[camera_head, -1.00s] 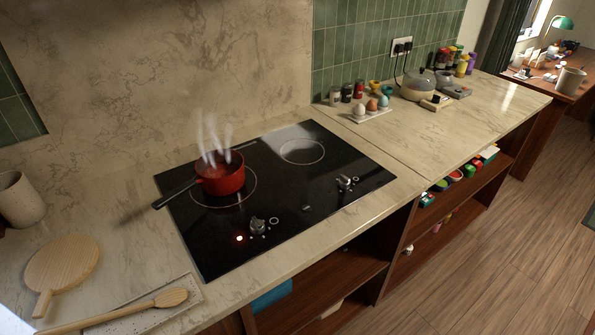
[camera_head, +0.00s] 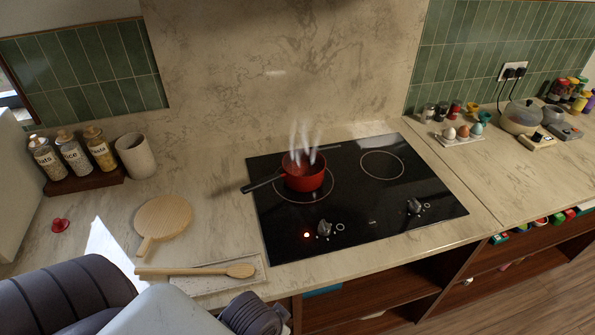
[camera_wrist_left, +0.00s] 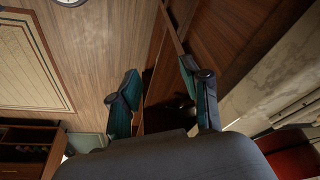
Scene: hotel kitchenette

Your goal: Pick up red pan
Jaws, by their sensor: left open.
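The red pan (camera_head: 304,177) sits on the left burner of the black cooktop (camera_head: 365,222) in the head view. Steam rises from it, and its dark handle (camera_head: 262,184) points left and slightly toward the front. In the left wrist view my left gripper (camera_wrist_left: 160,98) is open, with its two fingers apart and nothing between them. That view does not show the pan for certain. In the head view my arm parts show at the bottom left, but no fingertips, well apart from the pan. My right gripper is in neither view.
A wooden spoon (camera_head: 205,271) on a tray and a round board (camera_head: 166,218) lie left of the cooktop. Jars (camera_head: 75,156) and a beige cup (camera_head: 135,157) stand behind. Eggs (camera_head: 462,133) and a kettle (camera_head: 521,118) stand right.

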